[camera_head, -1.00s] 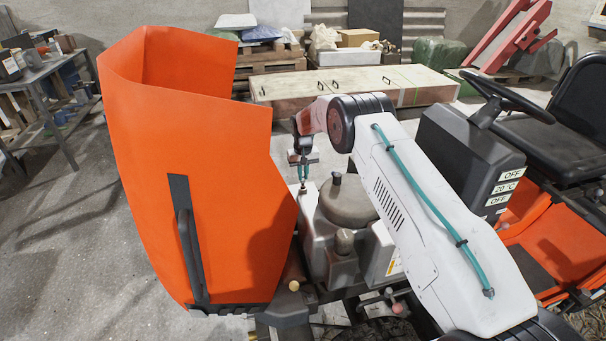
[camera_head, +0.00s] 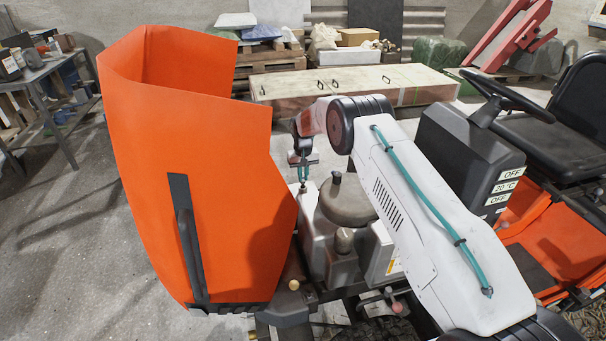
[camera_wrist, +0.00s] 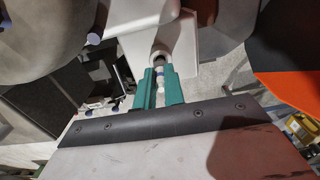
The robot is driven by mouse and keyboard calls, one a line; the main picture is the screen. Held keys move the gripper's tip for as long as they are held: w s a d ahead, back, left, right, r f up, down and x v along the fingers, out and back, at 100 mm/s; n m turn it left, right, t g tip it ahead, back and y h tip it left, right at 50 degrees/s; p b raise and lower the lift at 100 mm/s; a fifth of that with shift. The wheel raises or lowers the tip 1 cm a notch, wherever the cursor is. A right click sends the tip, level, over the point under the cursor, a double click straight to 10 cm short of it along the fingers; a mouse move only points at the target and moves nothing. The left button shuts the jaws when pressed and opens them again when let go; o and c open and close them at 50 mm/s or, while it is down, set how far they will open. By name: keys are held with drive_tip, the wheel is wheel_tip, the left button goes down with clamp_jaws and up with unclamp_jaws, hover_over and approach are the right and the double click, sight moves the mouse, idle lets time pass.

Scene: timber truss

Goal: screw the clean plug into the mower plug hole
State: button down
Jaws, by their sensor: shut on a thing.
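My gripper (camera_head: 304,172) is low over the front of the grey mower engine (camera_head: 345,205), beside the raised orange hood (camera_head: 200,170). In the wrist view, the green fingers of my gripper (camera_wrist: 159,85) are shut on a small white plug (camera_wrist: 160,76). The far end of the plug is at a round metal socket (camera_wrist: 161,57) on a pale block, which looks like the plug hole. I cannot tell how deep the plug sits in it; the fingers hide part of it. In the head view the plug is too small to make out.
The hood stands close to the left of my gripper. The steering wheel (camera_head: 489,95) and black seat (camera_head: 560,120) are at the right. A workbench (camera_head: 45,75) stands at the far left, and a long crate (camera_head: 355,85) lies behind. The floor at the left is clear.

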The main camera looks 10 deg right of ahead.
drive_tip(key=shift+f, duration=0.75)
drive_tip(key=c, duration=1.4)
unclamp_jaws()
